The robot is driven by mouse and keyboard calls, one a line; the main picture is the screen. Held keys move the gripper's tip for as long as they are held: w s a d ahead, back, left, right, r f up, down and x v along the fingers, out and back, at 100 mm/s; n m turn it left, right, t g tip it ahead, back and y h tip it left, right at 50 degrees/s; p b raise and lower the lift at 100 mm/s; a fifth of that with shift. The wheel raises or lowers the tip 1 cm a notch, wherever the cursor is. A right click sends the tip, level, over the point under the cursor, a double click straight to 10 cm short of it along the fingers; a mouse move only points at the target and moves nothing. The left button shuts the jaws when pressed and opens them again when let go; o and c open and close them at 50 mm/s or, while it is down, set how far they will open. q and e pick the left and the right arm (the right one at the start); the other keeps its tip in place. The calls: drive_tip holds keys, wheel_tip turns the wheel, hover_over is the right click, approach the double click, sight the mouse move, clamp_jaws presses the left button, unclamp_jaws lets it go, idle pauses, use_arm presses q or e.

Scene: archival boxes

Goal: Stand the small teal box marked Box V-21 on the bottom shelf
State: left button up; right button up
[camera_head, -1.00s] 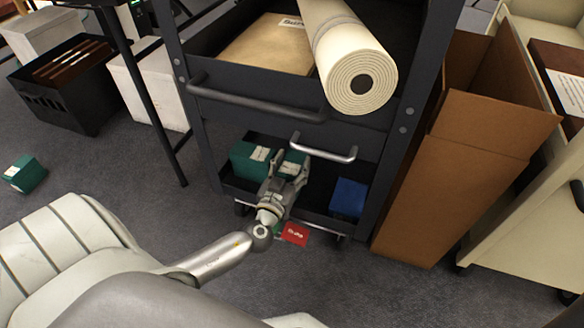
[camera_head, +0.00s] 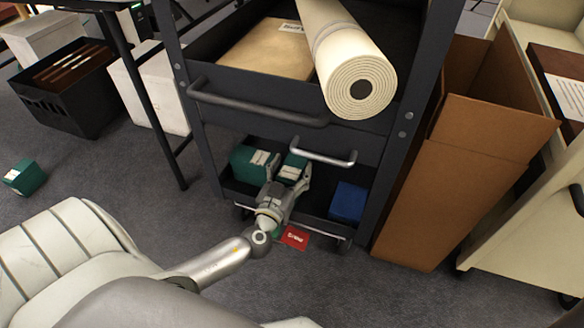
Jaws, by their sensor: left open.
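Two teal boxes with white labels stand on the bottom shelf (camera_head: 318,220) of the dark cart: a left one (camera_head: 243,162) and a smaller-looking right one (camera_head: 294,166). A third teal box (camera_head: 25,177) lies on the carpet at the far left. The labels are too small to read, so I cannot tell which is Box V-21. My left gripper (camera_head: 287,178) is open at the front of the right shelf box, partly hiding it. I cannot tell whether the fingers touch it. My right gripper is not in view.
A blue box (camera_head: 348,202) stands at the shelf's right end. A silver handle (camera_head: 325,158) and a rolled sheet (camera_head: 358,86) are above. A tall cardboard box (camera_head: 455,200) stands close on the right.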

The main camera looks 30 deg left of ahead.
use_arm(q)
drive_tip(key=p+v, duration=0.1)
drive_tip(key=v, duration=1)
drive_tip(key=shift+s, duration=0.3)
drive_tip(key=shift+f, duration=0.15)
